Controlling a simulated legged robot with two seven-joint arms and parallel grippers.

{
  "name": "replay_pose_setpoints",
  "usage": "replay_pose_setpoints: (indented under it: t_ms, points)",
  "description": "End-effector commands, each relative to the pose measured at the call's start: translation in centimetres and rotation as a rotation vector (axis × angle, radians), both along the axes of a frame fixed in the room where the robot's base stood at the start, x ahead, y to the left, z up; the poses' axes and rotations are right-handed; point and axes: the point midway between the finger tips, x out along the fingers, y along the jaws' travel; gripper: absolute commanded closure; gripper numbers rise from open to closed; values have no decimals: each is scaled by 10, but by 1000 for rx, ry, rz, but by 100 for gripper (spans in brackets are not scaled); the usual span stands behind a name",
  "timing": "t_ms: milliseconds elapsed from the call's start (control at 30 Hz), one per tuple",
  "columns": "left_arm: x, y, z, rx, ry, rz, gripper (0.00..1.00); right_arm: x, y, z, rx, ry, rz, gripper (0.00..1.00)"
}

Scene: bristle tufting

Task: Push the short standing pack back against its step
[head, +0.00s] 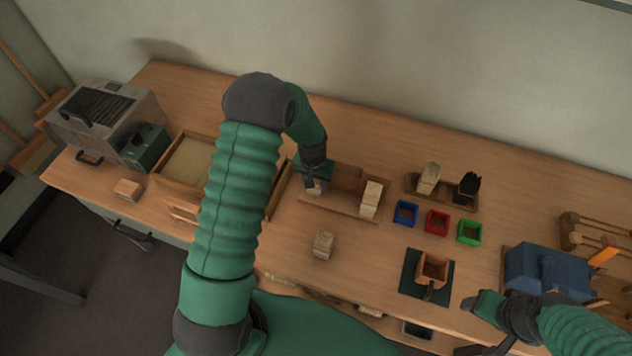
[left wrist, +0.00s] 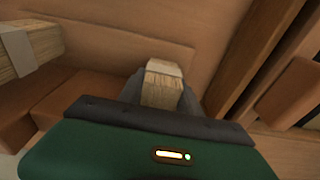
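A wooden tray (head: 343,206) with raised steps stands at mid-table. My left gripper (head: 316,188) points down into its left end. A short pale pack (head: 313,187) stands there, partly hidden by the gripper. In the left wrist view the pack (left wrist: 162,84) shows between my grey fingers, which lie close along both its sides and look shut on it. Its foot is hidden by the green gripper body. A second pack (head: 371,197) stands at the tray's right end and shows at the left of the wrist view (left wrist: 30,46). My right gripper (head: 477,305) is at the lower right, away from the tray.
A loose block (head: 323,245) lies in front of the tray. Blue (head: 405,213), red (head: 437,222) and green (head: 470,232) bins stand to its right. Behind them a small rack (head: 450,195) holds a block and black bristles. A brown holder (head: 432,268) sits on a dark mat.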

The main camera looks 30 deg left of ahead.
Motion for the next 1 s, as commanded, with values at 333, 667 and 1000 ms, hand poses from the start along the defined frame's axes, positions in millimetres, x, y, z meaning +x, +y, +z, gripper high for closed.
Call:
replay_pose_setpoints:
  t_ms: [333, 667, 1000]
  points:
    - [4, 1, 2, 5, -12, 1, 45, 0, 0, 0, 0, 0, 0, 38]
    - [3, 1, 2, 2, -10, 0, 34, 0, 0, 0, 0, 0, 0, 38]
    - [0, -1, 46, 5, -14, -1, 34, 0, 0, -1, 0, 0, 0, 38]
